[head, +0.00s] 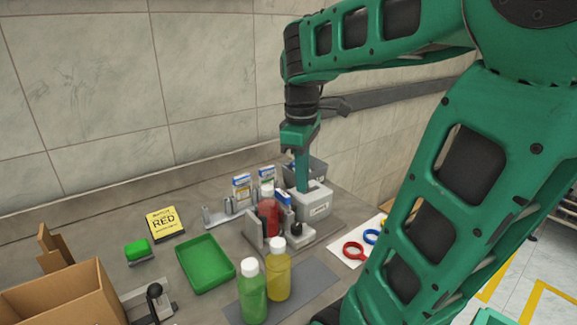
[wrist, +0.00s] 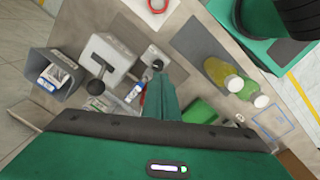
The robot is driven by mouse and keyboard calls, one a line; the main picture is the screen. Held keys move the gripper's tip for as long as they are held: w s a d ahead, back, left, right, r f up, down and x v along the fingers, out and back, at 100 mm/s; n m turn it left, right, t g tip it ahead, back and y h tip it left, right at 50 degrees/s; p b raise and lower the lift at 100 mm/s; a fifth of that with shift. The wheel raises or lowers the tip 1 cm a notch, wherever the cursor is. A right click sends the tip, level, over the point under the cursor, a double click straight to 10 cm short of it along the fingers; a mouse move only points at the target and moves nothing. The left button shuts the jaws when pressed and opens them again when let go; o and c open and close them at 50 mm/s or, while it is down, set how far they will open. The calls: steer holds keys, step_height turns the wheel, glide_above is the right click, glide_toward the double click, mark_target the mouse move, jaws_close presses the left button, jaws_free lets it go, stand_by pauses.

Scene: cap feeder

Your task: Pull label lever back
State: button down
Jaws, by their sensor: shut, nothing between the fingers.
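A white box (head: 318,210) with a small unreadable label on its front stands at the back of the bench. In the wrist view its top (wrist: 112,55) has a dark slot and a black-knobbed lever (wrist: 96,86). A second black-knobbed lever (head: 296,230) stands in front of the box, beside a red bottle (head: 268,218); its knob also shows in the wrist view (wrist: 157,65). I cannot tell which is the label lever.
A green tray (head: 205,262), a yellow RED sign (head: 165,222) and a third black-knobbed lever (head: 154,292) are to the left. Green (head: 252,292) and yellow (head: 278,275) bottles stand in front. A grey bin (wrist: 50,80) is beside the white box. Red (head: 354,250) and blue rings lie right.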

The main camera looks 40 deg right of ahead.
steer(key=w+d+r+n, duration=0.1)
steer(key=w+r+n, duration=0.5)
steer(key=w+n, duration=0.3)
steer(key=shift+w+r+n, duration=0.25)
steer(key=shift+w+n, duration=0.05)
steer(key=shift+w, duration=0.15)
steer(key=f, duration=0.6)
steer(key=d+f, duration=0.1)
steer(key=f, duration=0.3)
steer(key=shift+w, duration=0.2)
steer(key=shift+s+d+r, duration=0.2)
steer(key=shift+d+r, duration=0.1)
steer(key=shift+d, duration=0.3)
steer(key=shift+s+d+r, duration=0.15)
steer(key=shift+d+r, duration=0.1)
steer(key=shift+d, duration=0.35)
steer(key=shift+s+d+r, duration=0.2)
steer(key=shift+d+r, duration=0.1)
steer(key=shift+d, duration=0.3)
